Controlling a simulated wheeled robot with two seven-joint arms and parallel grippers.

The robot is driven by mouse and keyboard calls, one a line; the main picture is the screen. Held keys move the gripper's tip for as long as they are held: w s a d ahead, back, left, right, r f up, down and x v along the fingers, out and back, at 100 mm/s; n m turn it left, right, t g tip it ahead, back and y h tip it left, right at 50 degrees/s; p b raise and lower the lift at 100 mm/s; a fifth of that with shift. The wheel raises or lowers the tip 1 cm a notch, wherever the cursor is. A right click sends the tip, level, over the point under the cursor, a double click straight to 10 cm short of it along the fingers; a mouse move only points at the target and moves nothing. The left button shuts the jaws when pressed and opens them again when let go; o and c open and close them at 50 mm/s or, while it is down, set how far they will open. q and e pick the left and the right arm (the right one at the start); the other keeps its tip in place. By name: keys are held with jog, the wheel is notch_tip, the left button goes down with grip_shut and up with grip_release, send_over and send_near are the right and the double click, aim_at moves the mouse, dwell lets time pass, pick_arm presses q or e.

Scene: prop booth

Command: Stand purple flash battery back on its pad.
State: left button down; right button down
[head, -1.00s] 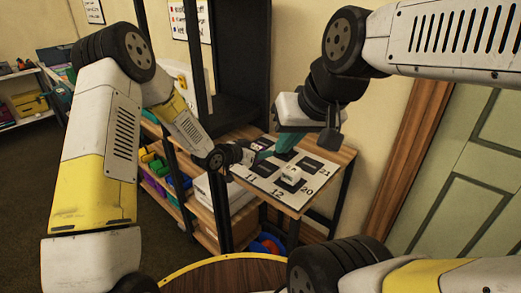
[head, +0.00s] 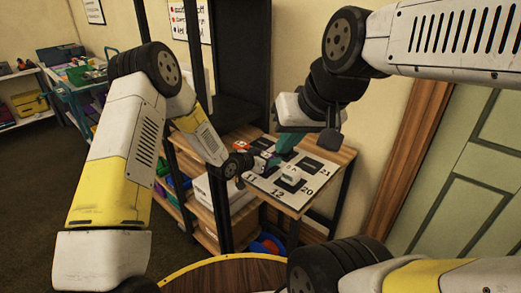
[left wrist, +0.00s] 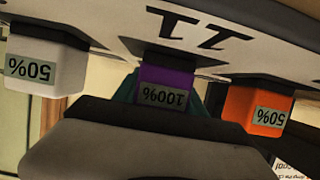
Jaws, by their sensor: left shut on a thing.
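The purple flash battery (left wrist: 165,88), labelled 100%, is between the teal fingers of my left gripper (left wrist: 165,100) in the left wrist view. That view is upside down. My left gripper (head: 262,163) is shut on the battery, over the left side of the white numbered board (head: 262,184). The battery is beside the printed 11. I cannot tell whether it touches the board, and its pad is hidden. My right gripper (head: 285,143) hangs with its teal fingers pointing down over the board's back; whether they are open or shut is unclear.
A white battery (left wrist: 45,65) and an orange battery (left wrist: 255,105), both labelled 50%, flank the purple one. In the head view the white battery (head: 290,173) stands between dark pads near 12 and 20. A black rack post (head: 215,200) stands left of the board.

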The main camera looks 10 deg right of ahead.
pick_arm(q)
jog(key=c, duration=0.6)
grip_release()
jog(key=shift+c, duration=0.2)
